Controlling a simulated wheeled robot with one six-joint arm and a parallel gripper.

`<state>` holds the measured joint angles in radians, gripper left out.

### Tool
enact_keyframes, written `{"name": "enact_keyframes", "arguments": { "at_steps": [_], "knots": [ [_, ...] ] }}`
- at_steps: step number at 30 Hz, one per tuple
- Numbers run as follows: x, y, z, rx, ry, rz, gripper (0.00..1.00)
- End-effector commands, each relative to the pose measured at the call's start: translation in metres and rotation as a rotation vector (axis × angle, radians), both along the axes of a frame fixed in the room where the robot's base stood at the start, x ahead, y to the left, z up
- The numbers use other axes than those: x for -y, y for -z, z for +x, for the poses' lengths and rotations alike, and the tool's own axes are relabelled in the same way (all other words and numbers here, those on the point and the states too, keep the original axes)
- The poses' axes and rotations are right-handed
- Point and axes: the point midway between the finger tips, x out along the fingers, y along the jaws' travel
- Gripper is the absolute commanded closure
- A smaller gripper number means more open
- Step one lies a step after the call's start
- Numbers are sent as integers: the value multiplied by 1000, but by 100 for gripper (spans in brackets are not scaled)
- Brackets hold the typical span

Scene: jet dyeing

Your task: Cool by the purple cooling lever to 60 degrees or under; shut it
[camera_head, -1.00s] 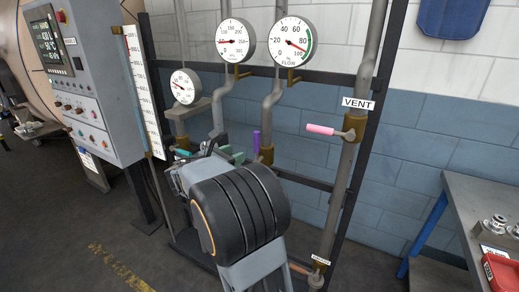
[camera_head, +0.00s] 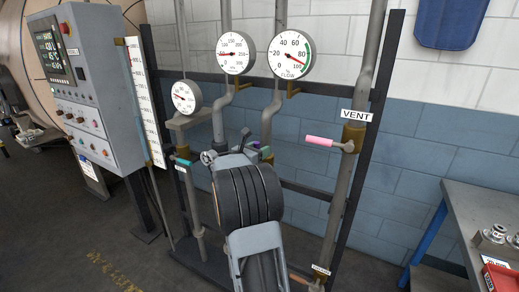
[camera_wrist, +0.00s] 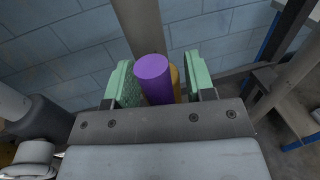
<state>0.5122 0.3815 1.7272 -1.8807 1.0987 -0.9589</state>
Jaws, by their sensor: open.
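The purple cooling lever (camera_wrist: 153,72) shows in the wrist view as a round-ended purple handle between the two green fingers of my gripper (camera_wrist: 160,82). The gripper is open around it, with a gap clear on the right side; whether the left finger touches it I cannot tell. A brass-coloured part shows just behind the handle. In the head view my arm hides most of the lever and the gripper. The control panel's display (camera_head: 49,50) is at the far left, its digits too small to read surely.
A pink vent lever (camera_head: 320,141) sticks out left of the right pipe. A teal lever (camera_head: 183,162) is on the left pipe. Three round gauges, including the flow gauge (camera_head: 290,55), hang above. A workbench (camera_head: 480,215) with a red tray (camera_head: 500,277) stands at right.

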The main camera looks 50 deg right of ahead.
Motion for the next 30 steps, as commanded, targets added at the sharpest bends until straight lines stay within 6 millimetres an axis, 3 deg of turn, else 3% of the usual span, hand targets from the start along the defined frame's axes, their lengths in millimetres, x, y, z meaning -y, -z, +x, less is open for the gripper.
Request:
{"name": "enact_keyframes", "arguments": {
  "at_steps": [11, 27, 30],
  "knots": [
    [4, 0, 0, 0, 0, 0, 50],
    [4, 0, 0, 0, 0, 0, 100],
    [4, 0, 0, 0, 0, 0, 100]
  ]
}}
